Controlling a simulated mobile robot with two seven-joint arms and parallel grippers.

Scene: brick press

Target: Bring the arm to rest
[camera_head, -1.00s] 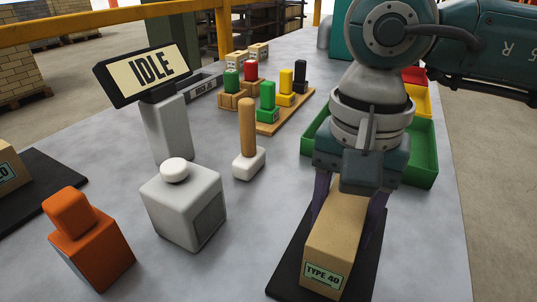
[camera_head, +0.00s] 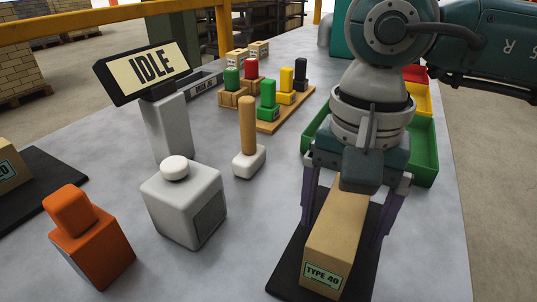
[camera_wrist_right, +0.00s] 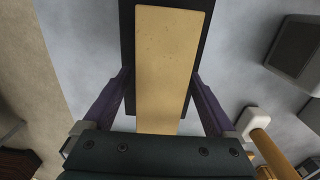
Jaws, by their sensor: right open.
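My right gripper (camera_head: 345,220) is open, its two purple fingers standing on either side of a tan brick (camera_head: 332,245) with a "TYPE 40" label. The brick lies on a black mat (camera_head: 285,262) at the front of the table. In the right wrist view the brick (camera_wrist_right: 170,70) lies between the fingers (camera_wrist_right: 162,100), with gaps on both sides. The gripper body hides the far end of the brick in the head view. My left gripper is not in view.
A white block with a round button (camera_head: 185,205), an orange block (camera_head: 90,240), an "IDLE" sign (camera_head: 150,68) and a wooden-handled stamp (camera_head: 248,140) stand left. Coloured stamps stand on a wooden rack (camera_head: 285,122). A green tray (camera_head: 425,160) is behind the gripper.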

